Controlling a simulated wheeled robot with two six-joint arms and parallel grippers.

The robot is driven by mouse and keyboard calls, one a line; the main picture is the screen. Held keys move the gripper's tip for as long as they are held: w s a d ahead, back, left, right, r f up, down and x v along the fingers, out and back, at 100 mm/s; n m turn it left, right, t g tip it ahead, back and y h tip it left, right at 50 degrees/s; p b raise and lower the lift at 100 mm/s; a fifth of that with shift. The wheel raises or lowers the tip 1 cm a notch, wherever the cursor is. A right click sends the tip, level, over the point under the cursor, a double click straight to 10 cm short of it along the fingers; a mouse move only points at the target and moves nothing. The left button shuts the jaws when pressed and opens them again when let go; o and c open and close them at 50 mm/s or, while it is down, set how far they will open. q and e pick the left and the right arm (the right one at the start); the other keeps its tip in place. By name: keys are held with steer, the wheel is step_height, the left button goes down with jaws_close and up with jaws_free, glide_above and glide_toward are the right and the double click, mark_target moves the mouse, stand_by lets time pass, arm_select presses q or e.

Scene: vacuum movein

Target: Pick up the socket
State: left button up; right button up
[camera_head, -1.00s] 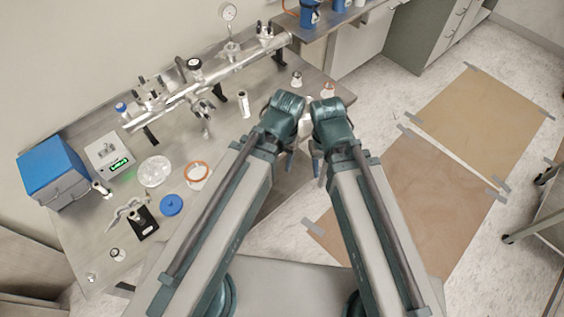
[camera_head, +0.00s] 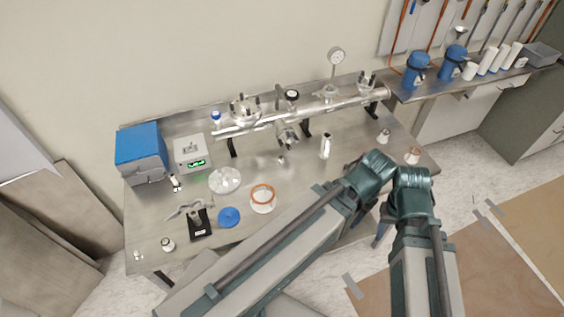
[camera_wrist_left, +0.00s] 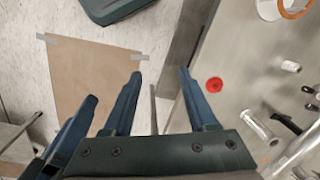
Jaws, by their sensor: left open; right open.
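I cannot tell for sure which part is the socket. A bright metal cylinder (camera_head: 326,146) stands upright on the steel bench (camera_head: 285,215); a similar cylinder lies to the right in the left wrist view (camera_wrist_left: 260,127). Small capped parts (camera_head: 384,136) and (camera_head: 412,155) stand near the bench's right end. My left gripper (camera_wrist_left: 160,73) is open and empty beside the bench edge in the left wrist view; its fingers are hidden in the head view. My right gripper (camera_head: 383,231) is partly hidden by its arm, past the bench's front edge, open, with nothing seen in it.
Brown floor sheets lie at the right.

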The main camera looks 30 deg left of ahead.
arm_select(q)
steer(key=shift+o, duration=0.2)
stand_by(0.3)
steer(key=shift+o, duration=0.3)
steer(key=shift+w+a, duration=0.1)
steer(key=m+t+h+p, duration=0.1)
steer(key=m+t+h, duration=0.3)
steer(key=m, duration=0.1)
glide_toward(281, 158)
steer(key=b+x, duration=0.3)
steer(key=b, duration=0.4)
steer(key=shift+w+f, duration=0.1)
steer(key=shift+f, duration=0.1)
steer(key=shift+w+f+g+b, duration=0.2)
steer(key=shift+f+g+b, duration=0.1)
steer(key=shift+b, duration=0.25)
